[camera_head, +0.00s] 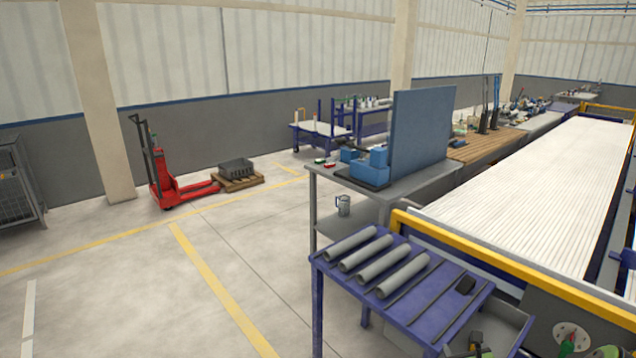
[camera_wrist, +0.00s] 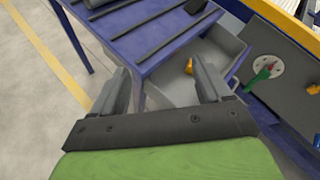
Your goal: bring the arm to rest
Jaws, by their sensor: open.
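My gripper (camera_wrist: 159,78) shows in the wrist view with its two grey fingers spread wide and nothing between them. It hangs above the front edge of the blue table and a grey bin (camera_wrist: 222,45). The pipes are apart from my gripper. I cannot clearly make out my gripper in the head view.
Dark strips and a small black block (camera_head: 465,285) are on the table's right part. A yellow-railed conveyor (camera_head: 480,252) stands behind and right. A grey workbench (camera_head: 400,188) with a blue panel (camera_head: 420,130) is behind. The floor at left is open up to a red pallet jack (camera_head: 165,180).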

